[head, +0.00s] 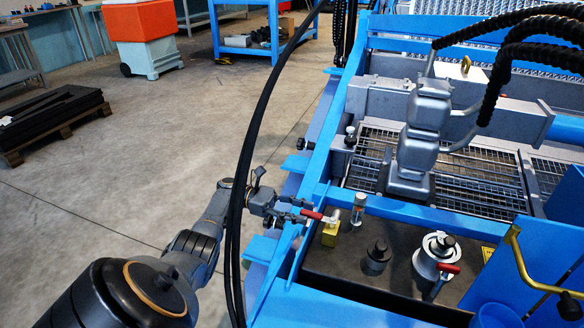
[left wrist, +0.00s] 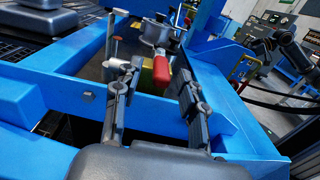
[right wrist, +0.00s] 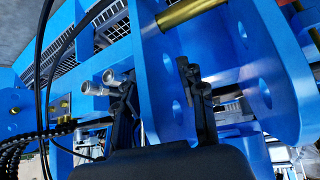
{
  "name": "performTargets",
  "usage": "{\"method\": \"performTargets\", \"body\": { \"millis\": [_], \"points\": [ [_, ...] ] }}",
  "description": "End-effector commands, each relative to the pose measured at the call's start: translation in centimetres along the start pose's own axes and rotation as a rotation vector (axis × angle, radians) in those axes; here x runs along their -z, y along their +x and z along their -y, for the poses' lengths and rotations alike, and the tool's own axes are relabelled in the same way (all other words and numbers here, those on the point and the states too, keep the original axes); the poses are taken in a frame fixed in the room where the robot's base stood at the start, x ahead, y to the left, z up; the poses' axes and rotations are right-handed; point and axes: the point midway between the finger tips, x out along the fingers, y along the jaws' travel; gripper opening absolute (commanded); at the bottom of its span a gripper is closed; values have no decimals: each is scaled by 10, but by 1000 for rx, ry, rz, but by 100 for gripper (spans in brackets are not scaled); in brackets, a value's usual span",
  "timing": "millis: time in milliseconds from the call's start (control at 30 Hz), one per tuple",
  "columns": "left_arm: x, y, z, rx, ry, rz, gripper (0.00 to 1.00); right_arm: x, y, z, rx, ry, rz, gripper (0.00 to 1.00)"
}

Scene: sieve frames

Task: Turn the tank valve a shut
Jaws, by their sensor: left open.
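A valve with a red lever handle (head: 318,216) and a yellow body (head: 330,235) stands on the dark tank top just inside the blue frame. My left gripper (head: 298,210) is beside it at the frame's edge, open. In the left wrist view the red handle (left wrist: 161,70) shows between the spread fingers (left wrist: 155,90), nearer the right one; I cannot tell if they touch it. A second red lever (head: 448,267) sits by a round silver fitting to the right. No label shows which is valve a.
The blue frame (head: 310,165) runs close beside my left gripper. A silver-topped post (head: 358,208) stands just right of the valve, with a dark cap (head: 378,252) farther right. A bent brass bar (head: 520,262) is at the right. In the right wrist view, blue plates (right wrist: 235,55) are close.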

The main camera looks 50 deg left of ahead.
Motion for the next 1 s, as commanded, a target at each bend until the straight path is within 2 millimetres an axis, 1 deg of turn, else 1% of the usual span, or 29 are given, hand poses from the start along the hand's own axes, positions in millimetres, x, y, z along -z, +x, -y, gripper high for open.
{"method": "performTargets", "body": {
  "millis": [33, 100, 333, 533, 1000],
  "points": [
    [-1, -9, -1, -4, -1, 0, 42, 0, 0, 0, 0, 0, 1, 40],
    [-1, -19, -1, -3, -1, 3, 42, 0, 0, 0, 0, 0, 1, 40],
    [0, -34, -1, -1, -1, 0, 42, -1, 0, 0, 0, -1, 2, 40],
    [0, -40, 0, 0, -1, 1, 42, -1, 0, 0, 0, -1, 2, 40],
    [0, -40, 0, 0, 0, 2, 42, -1, 0, 0, 0, -1, 2, 40]
  ]
}}
